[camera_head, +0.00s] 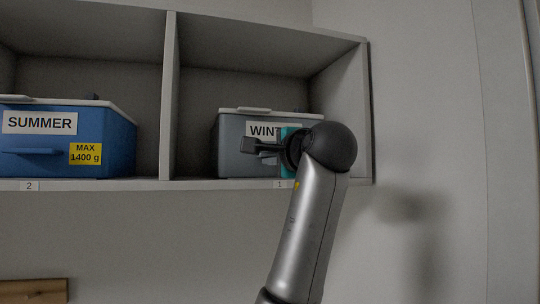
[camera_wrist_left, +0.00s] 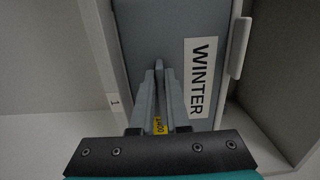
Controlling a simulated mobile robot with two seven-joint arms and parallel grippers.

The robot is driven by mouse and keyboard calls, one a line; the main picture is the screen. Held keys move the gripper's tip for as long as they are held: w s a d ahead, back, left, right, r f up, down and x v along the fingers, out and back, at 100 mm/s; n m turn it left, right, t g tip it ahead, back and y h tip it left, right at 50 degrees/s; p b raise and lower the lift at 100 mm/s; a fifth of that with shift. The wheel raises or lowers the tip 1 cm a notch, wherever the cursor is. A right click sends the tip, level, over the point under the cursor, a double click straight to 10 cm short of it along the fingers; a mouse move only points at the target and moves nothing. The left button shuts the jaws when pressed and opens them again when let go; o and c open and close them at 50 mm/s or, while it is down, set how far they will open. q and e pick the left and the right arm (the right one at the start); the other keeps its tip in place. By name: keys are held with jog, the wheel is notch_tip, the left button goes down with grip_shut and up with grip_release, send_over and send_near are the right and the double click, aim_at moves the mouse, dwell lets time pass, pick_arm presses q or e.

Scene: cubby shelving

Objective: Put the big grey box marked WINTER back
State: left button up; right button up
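The big grey box marked WINTER (camera_head: 230,150) sits upright in the right cubby, above the shelf tag 1. Its lid is on, and my arm hides the right part of its label. My left gripper (camera_head: 258,145) is at the box's front, level with the lower edge of the label. In the left wrist view the box front (camera_wrist_left: 140,35) appears turned sideways. There the gripper's fingers (camera_wrist_left: 159,90) lie close on both sides of the box's narrow front handle and look shut on it. A bit of yellow label shows between the fingers. My right gripper is out of view.
A blue box marked SUMMER (camera_head: 105,150), with a yellow MAX 1400 g label, fills the left cubby above tag 2. A divider (camera_head: 169,95) separates the cubbies. Free room shows above the grey box and at its right. A wooden surface (camera_head: 33,291) shows at bottom left.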

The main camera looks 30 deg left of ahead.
pick_arm(q)
jog(key=o, duration=0.4)
jog(key=shift+r, duration=0.15)
